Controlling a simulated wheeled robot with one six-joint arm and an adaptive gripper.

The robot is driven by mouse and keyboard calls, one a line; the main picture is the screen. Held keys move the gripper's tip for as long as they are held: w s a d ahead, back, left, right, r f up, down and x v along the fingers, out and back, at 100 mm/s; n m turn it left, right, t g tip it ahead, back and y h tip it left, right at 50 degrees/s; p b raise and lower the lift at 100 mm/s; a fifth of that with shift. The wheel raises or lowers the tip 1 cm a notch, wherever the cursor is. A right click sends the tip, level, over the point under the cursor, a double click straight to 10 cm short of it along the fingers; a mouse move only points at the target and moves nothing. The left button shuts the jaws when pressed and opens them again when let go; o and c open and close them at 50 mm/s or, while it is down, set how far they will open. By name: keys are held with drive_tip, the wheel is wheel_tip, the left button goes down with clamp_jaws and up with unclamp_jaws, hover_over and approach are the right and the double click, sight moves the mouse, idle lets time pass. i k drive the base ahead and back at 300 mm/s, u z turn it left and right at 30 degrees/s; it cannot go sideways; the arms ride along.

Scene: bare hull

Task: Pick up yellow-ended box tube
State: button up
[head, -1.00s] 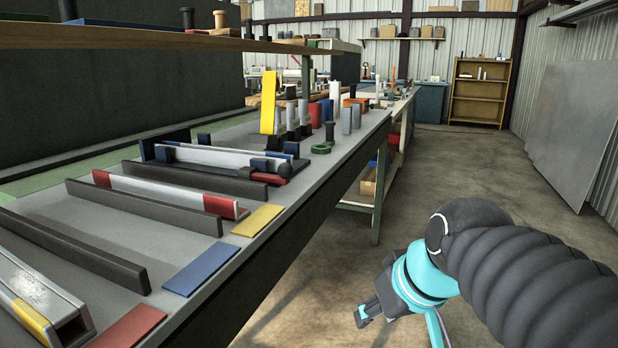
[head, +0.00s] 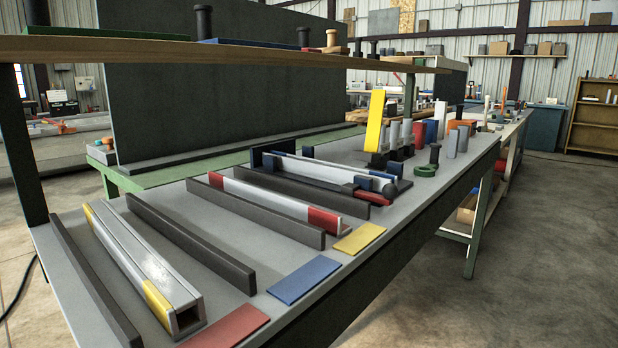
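The yellow-ended box tube (head: 127,250) is a long silver square tube with a yellow band at each end. It lies on the grey table at the left front, its open square end facing me. It rests in a lane between two dark rails, the left rail (head: 92,282) and the right rail (head: 188,240). My gripper is not in view now, so its state and its distance to the tube do not show.
Red (head: 228,328), blue (head: 304,279) and yellow (head: 359,238) plates lie along the table's near edge. A red-ended bar (head: 268,200) lies in another lane. A wooden shelf (head: 215,56) overhangs the table's back. The floor (head: 520,250) at right is clear.

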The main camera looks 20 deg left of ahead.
sight(167, 291)
drive_tip(key=u, duration=2.05)
